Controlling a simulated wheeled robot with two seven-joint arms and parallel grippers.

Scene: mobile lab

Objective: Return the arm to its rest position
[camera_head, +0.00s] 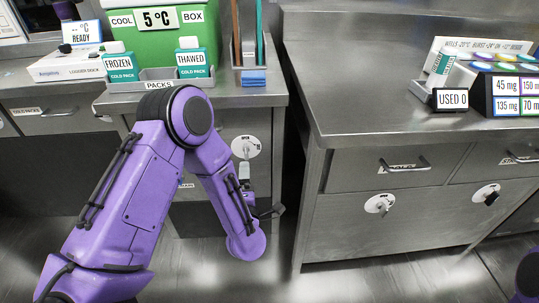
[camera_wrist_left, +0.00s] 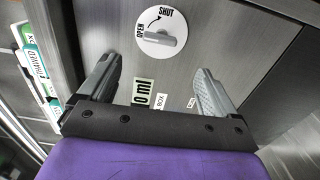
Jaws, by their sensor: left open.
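My left arm comes in from the left in the head view, bends at a high elbow and reaches down in front of the left cabinet. Its gripper (camera_head: 262,194) is partly hidden by my forearm, low beside the cabinet's door. In the left wrist view the gripper (camera_wrist_left: 155,82) is open, its two fingers wide apart with nothing between them. Beyond the fingers is a grey cabinet front with a round OPEN/SHUT dial (camera_wrist_left: 162,38), apart from the fingers. The dial also shows in the head view (camera_head: 246,147). My right gripper is out of view.
The left counter holds a green cool box (camera_head: 160,42), a frozen cold pack (camera_head: 119,66), a thawed cold pack (camera_head: 191,62) and a packs tray (camera_head: 152,85). The right counter (camera_head: 380,75) is mostly bare, with a dose rack (camera_head: 505,90) at right. A dark gap separates the cabinets.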

